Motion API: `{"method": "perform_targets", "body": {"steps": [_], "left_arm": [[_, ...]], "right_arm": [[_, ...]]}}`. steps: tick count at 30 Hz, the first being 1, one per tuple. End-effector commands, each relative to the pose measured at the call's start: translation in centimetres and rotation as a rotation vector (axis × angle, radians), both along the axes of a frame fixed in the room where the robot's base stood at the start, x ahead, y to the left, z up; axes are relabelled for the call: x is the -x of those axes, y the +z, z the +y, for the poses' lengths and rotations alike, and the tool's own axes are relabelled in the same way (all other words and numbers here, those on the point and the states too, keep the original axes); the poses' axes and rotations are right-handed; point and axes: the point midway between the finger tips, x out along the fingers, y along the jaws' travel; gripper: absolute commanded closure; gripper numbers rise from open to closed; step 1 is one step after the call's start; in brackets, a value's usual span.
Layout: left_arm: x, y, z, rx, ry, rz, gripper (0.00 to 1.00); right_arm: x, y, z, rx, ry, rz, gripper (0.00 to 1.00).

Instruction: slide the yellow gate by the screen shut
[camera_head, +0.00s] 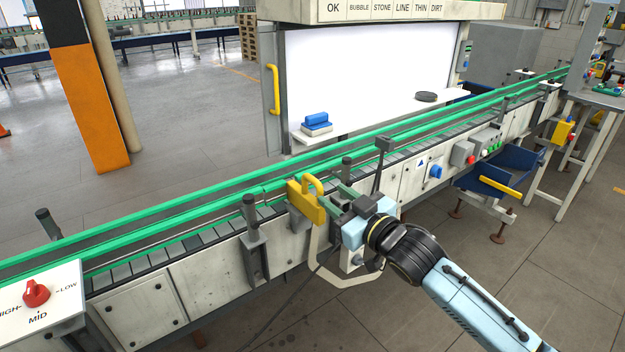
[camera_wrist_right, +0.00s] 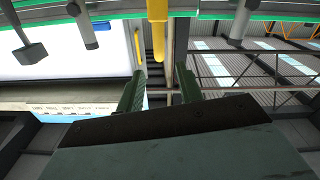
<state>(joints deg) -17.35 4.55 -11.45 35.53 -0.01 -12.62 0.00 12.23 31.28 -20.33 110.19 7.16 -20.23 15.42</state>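The yellow gate (camera_head: 305,204), a small plate with a looped handle, sits at the near green rail of the conveyor in front of the white screen (camera_head: 365,80). My right gripper (camera_head: 334,198) is just to the right of the gate, its two dark green fingers pointing towards the handle. In the right wrist view the fingers (camera_wrist_right: 158,84) are apart with nothing between them. The yellow handle (camera_wrist_right: 157,28) shows beyond the tips, in line with the gap. I cannot tell whether they touch. My left gripper is not in view.
The conveyor (camera_head: 190,245) runs diagonally across the view, with green rails and dark posts (camera_head: 250,212). A thin dark post (camera_head: 379,165) stands close behind my right gripper. A white shelf with a blue block (camera_head: 316,121) lies below the screen. Open floor is at the front.

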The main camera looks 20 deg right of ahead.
Motion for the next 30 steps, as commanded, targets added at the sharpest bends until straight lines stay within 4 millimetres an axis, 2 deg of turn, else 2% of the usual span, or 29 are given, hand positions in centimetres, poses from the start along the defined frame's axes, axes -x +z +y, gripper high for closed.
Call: {"method": "perform_targets", "body": {"steps": [6,12,18,26,27,30], "left_arm": [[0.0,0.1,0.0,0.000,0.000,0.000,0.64],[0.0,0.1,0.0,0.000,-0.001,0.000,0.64],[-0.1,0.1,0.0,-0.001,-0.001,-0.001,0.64],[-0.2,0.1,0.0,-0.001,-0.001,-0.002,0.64],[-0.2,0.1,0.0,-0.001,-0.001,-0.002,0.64],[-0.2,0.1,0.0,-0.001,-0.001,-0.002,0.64]], "right_arm": [[-4.2,0.1,1.5,-0.002,-0.001,-0.002,0.64],[-6.7,0.0,2.4,-0.001,0.000,-0.001,0.64],[-7.8,0.0,2.7,0.000,0.000,0.000,0.64],[-7.9,0.0,2.8,0.000,0.000,0.000,0.64],[-7.9,0.0,2.8,0.000,0.000,0.000,0.65],[-7.9,0.0,2.8,0.000,0.000,0.000,0.78]]}}
